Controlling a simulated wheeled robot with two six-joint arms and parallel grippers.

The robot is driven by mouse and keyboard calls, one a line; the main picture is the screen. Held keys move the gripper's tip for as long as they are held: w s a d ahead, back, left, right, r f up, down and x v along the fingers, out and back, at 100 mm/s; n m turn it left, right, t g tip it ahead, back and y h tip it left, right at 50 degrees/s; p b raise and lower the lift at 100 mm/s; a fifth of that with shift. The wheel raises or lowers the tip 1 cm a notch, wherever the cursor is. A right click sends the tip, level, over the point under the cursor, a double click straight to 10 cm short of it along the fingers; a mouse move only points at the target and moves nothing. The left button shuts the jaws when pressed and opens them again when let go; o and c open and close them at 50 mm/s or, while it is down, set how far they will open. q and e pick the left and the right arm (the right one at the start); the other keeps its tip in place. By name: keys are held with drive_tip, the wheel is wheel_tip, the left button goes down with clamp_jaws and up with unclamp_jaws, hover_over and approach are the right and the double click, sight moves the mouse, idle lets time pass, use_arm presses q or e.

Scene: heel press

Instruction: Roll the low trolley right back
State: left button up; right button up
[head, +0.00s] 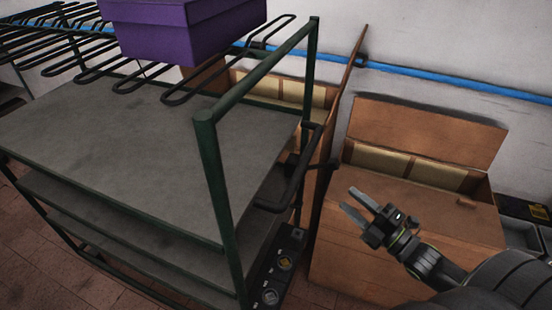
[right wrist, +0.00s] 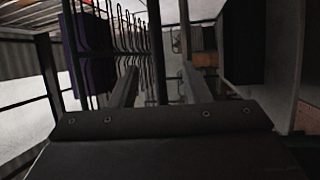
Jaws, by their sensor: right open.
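A trolley with a dark green frame and grey shelves (head: 120,150) fills the left of the head view. A black bar handle (head: 292,185) sticks out from its right end, below the top rail. My right gripper (head: 352,204) is open and empty, to the right of the handle and apart from it, with its fingers pointing toward the trolley. In the right wrist view the two fingers (right wrist: 158,88) stand apart, with dark rods behind them. My left gripper is not in view.
A purple box (head: 185,28) sits beyond the trolley top near a rack of black prongs (head: 60,45). A blue pipe (head: 440,78) runs along the wall. A dark control box (head: 280,268) sits low at the trolley's right end.

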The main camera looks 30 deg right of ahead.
approach(303, 158)
drive_tip(key=f+x, duration=0.1)
drive_tip(key=x, duration=0.3)
drive_tip(key=p+x, duration=0.3)
drive_tip(key=x, duration=0.3)
drive_tip(key=shift+r, duration=0.15)
drive_tip(key=shift+w+a+p, duration=0.2)
drive_tip(key=shift+w+p, duration=0.15)
drive_tip(key=shift+w, duration=0.1)
clamp_jaws()
